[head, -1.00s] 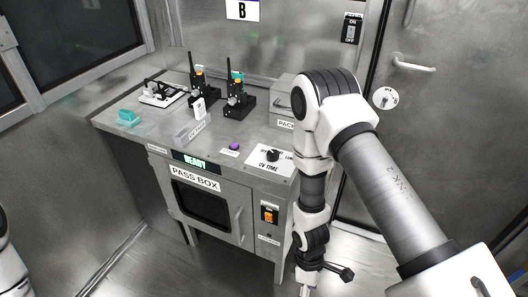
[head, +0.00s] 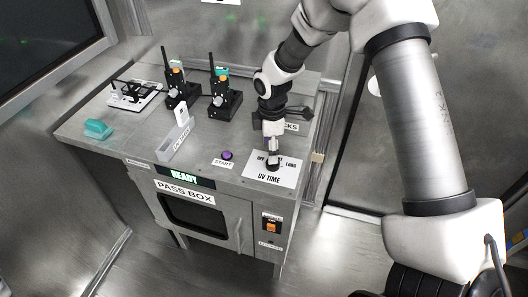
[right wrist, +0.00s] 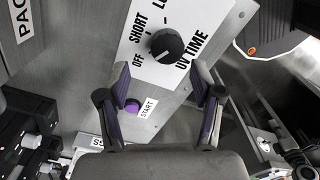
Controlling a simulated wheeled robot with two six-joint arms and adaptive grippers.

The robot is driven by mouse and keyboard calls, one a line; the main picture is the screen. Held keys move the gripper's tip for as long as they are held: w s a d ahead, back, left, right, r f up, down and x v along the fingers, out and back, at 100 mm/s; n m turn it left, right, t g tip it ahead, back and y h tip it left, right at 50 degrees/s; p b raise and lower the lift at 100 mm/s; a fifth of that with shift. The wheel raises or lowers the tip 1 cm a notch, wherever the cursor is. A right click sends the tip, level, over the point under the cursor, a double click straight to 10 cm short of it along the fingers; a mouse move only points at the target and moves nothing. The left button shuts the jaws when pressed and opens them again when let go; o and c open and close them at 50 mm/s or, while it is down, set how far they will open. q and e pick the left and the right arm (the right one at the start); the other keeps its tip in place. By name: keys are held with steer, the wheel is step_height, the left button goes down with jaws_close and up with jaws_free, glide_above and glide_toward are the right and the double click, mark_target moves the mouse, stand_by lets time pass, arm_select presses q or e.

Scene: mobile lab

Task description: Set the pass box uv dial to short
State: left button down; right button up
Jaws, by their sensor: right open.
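The UV dial (right wrist: 167,44) is a round black knob on the white UV TIME plate (right wrist: 190,20), marked OFF, SHORT and LONG. In the right wrist view a light mark on the knob seems to lie on its side towards OFF, but it is small. In the head view the plate (head: 287,178) lies on the pass box top, and my right gripper (head: 273,158) points down over the dial, hiding part of it and the SHORT label. In the right wrist view my open right gripper (right wrist: 162,80) has empty fingers, with the dial ahead between them. My left gripper is not in view.
The purple START button (head: 227,155) is left of the plate. A READY display (head: 185,177) and orange switch (head: 271,227) are on the pass box front (head: 225,207).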

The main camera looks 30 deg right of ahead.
steer(key=s, duration=0.1)
steer(key=s+f, duration=0.1)
steer(key=s, duration=0.1)
steer(key=shift+s+d+f, duration=0.15)
steer(key=shift+f, duration=0.2)
steer(key=w+f, duration=0.2)
steer(key=f, duration=0.1)
steer(key=shift+w+f, duration=0.15)
steer(key=shift+w, duration=0.25)
steer(key=shift+s, duration=0.1)
steer(key=shift+s+r, duration=0.25)
steer(key=shift+r, duration=0.1)
steer(key=c, duration=0.4)
steer(key=shift+s+r, duration=0.1)
steer(key=shift+s, duration=0.1)
steer(key=c, duration=0.6)
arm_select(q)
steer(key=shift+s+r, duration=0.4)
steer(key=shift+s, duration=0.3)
arm_select(e)
steer(key=shift+w, duration=0.1)
steer(key=shift+c, duration=0.7)
steer(key=shift+f, duration=0.2)
